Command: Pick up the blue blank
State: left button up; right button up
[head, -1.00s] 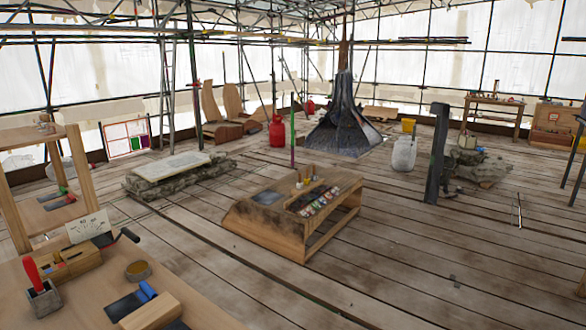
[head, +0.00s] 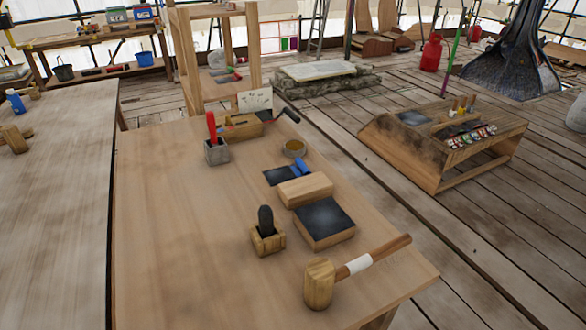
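A small blue piece (head: 302,167), which looks like the blue blank, lies on the wooden workbench (head: 185,235) in the head view. It rests at the right end of a flat dark sheet (head: 279,176). A pale wooden block (head: 305,190) lies just in front of it and may hide part of its lower edge. Neither of my grippers is in view.
A dark-topped block (head: 324,219), a mallet (head: 320,284), a dark tool in a wooden holder (head: 267,237), a red-handled tool in a stone block (head: 216,150) and a round tin (head: 294,149) stand around it. The bench's left half is clear.

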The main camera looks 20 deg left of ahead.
aim_at(275, 177)
jog(key=z, duration=0.15)
jog(key=i+l+z, duration=0.1)
jog(key=l, duration=0.3)
jog(key=i+l+z, duration=0.1)
jog(key=i+l, duration=0.15)
jog(key=i+l+z, duration=0.1)
jog(key=l, duration=0.35)
jog(key=i+l+z, duration=0.1)
jog(key=i+l, duration=0.2)
jog(key=i+l+z, duration=0.15)
jog(key=i, duration=0.3)
jog(key=i+l+z, duration=0.2)
jog(key=i+l, duration=0.15)
jog(key=i, duration=0.15)
jog(key=i+u, duration=1.1)
jog(key=i+j+u, duration=0.15)
jog(key=u, duration=0.3)
jog(key=i+u, duration=0.6)
jog(key=u, duration=0.3)
jog(key=i+u, duration=0.25)
jog(key=u, duration=0.2)
jog(key=i+l+u, duration=0.2)
jog(key=u, duration=0.25)
jog(key=i+l+u, duration=0.15)
jog(key=l+u, duration=0.15)
jog(key=u, duration=0.15)
